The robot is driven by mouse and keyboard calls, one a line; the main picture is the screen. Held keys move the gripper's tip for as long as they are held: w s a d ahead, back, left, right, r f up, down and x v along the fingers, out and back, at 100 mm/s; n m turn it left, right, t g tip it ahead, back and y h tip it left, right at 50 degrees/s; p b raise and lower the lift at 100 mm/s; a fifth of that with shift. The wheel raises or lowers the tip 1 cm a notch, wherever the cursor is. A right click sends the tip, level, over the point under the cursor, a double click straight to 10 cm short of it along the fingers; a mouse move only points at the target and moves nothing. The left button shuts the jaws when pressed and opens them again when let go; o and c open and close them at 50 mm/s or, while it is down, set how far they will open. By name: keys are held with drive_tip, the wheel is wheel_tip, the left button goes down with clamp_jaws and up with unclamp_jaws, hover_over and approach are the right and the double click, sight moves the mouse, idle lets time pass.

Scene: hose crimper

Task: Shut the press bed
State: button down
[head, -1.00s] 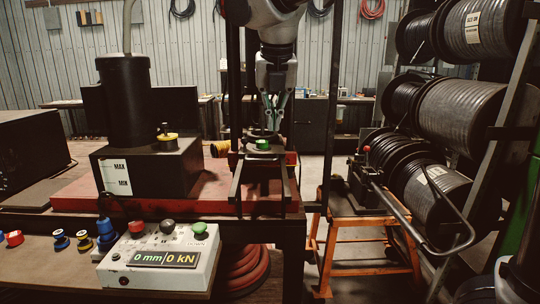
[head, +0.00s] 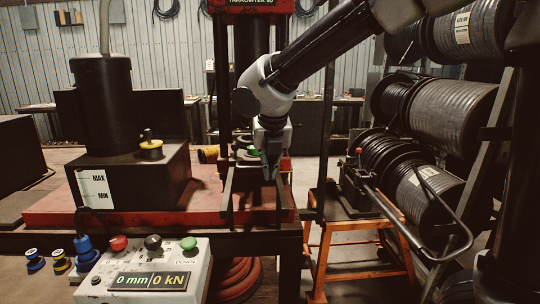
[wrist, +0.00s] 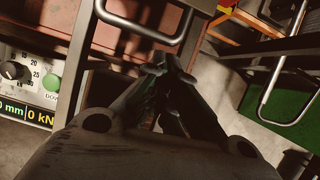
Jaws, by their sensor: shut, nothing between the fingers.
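The press bed (head: 228,196) is a dark metal frame with two rails, standing out towards me at the front of the red-topped press (head: 252,5). In the wrist view, a U-shaped grey bar (wrist: 135,30), apparently the front of the bed, crosses the upper left. My gripper (head: 271,178) points down at the front right part of the bed. Its fingers (wrist: 168,65) are shut and empty, close to the bar; I cannot tell whether they touch it. My gripper hides part of the bed and of the green-topped piece (head: 250,151) on it.
The control box (head: 150,270) reads 0 mm and 0 kN at the front left. A black pump tank (head: 140,180) stands on the red bench (head: 60,208). An orange stand (head: 345,226) with a long curved lever (head: 462,225) and a hose-reel rack (head: 455,110) are at the right.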

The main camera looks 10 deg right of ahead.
drive_tip(key=shift+w+f, duration=0.2)
drive_tip(key=shift+f, duration=0.2)
drive_tip(key=shift+w+r, duration=0.1)
drive_tip(key=shift+w, duration=1.15)
